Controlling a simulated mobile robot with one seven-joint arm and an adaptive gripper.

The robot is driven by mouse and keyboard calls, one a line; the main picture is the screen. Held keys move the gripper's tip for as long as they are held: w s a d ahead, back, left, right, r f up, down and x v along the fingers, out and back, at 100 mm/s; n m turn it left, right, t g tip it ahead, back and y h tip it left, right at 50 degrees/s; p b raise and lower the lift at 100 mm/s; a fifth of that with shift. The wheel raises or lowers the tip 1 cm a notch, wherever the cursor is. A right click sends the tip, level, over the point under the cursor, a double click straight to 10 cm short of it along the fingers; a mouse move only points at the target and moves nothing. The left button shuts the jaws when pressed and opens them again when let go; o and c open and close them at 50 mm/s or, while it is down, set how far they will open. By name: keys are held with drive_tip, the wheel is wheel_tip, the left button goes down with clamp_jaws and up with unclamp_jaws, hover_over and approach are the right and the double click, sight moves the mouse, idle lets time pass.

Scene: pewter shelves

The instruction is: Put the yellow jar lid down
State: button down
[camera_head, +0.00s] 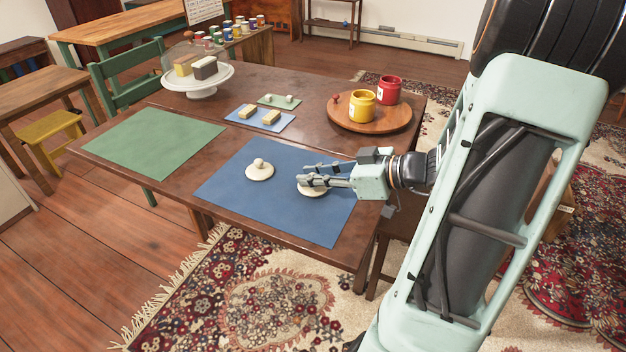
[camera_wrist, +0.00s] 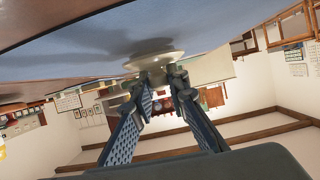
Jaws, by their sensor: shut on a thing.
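My gripper (camera_head: 308,175) reaches in from the right, low over the blue mat (camera_head: 235,193). It is shut on a pale cream lid (camera_head: 312,191), which I take for the yellow jar lid, though it does not look yellow. The fingers hide its top and knob. In the wrist view, the fingertips (camera_wrist: 162,78) meet at the lid (camera_wrist: 150,58), which lies flat close against the mat. I cannot tell whether it touches. A second cream lid (camera_head: 260,172) with a round knob sits to the left on the mat. The yellow jar (camera_head: 362,107) stands on the round wooden board.
The wooden board (camera_head: 345,123) also bears a red jar (camera_head: 387,90). Butter-like blocks (camera_head: 270,117) lie on a small blue mat behind. A cake stand (camera_head: 200,88) stands at the back left. The green mat (camera_head: 148,143) is bare. The blue mat's near part is clear.

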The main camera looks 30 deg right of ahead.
drive_tip(key=shift+f, duration=0.35)
drive_tip(key=c, duration=1.9)
unclamp_jaws()
drive_tip(key=shift+s+d+r, duration=0.15)
drive_tip(key=shift+r, duration=0.2)
drive_tip(key=p+v, duration=0.2)
drive_tip(key=v, duration=0.9)
drive_tip(key=shift+s+d, duration=0.15)
drive_tip(key=shift+s, duration=0.1)
